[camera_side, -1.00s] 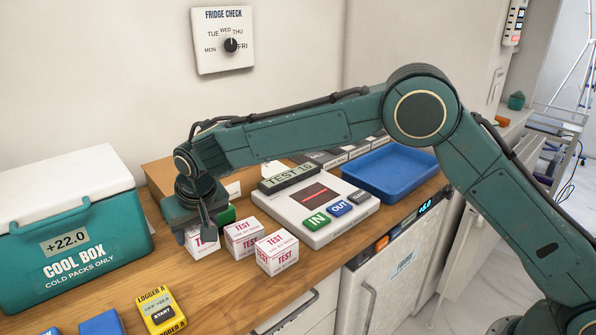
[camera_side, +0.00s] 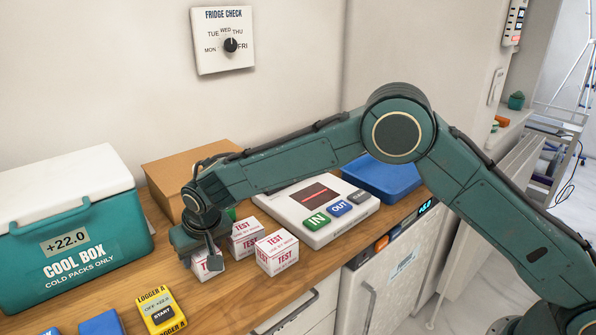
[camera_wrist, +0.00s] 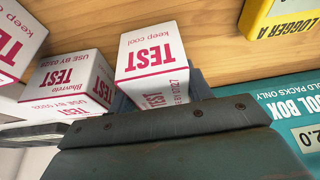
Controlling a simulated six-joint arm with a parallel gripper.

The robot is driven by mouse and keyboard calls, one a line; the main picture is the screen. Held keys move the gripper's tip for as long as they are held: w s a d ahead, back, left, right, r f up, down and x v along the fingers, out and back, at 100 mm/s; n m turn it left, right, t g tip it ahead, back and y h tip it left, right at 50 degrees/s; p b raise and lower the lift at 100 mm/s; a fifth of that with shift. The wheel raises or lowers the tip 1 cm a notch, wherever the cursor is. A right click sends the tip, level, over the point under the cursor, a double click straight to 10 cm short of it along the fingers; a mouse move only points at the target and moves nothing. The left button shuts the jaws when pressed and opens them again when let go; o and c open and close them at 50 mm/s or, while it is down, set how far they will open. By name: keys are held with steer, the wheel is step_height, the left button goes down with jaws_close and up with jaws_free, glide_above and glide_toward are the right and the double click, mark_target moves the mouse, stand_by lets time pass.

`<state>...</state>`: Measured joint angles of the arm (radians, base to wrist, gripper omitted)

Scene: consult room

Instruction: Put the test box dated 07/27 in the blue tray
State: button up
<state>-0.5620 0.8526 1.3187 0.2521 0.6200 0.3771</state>
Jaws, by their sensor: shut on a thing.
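Several white test boxes with pink-red print stand on the wooden counter. My gripper (camera_side: 203,248) is shut on the leftmost test box (camera_side: 205,270), which looks slightly tilted and is partly covered by a finger. I cannot tell whether it is clear of the counter. In the wrist view the held box (camera_wrist: 150,50) shows TEST and a small date that looks like 07/27. Beside it a second test box (camera_wrist: 72,75) reads USE BY 03/28. A third test box (camera_side: 277,252) stands to the right. The blue tray (camera_side: 385,183) is at the back right, partly hidden by my arm.
A white scanner unit (camera_side: 335,228) with IN and OUT keys lies between the boxes and the tray. A cool box (camera_side: 75,245) stands at left, a yellow logger (camera_side: 160,309) at the front, and a cardboard box (camera_side: 165,172) behind my gripper.

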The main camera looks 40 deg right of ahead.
steer(key=shift+f, duration=0.1)
steer(key=o, duration=1)
steer(key=v, duration=1.2)
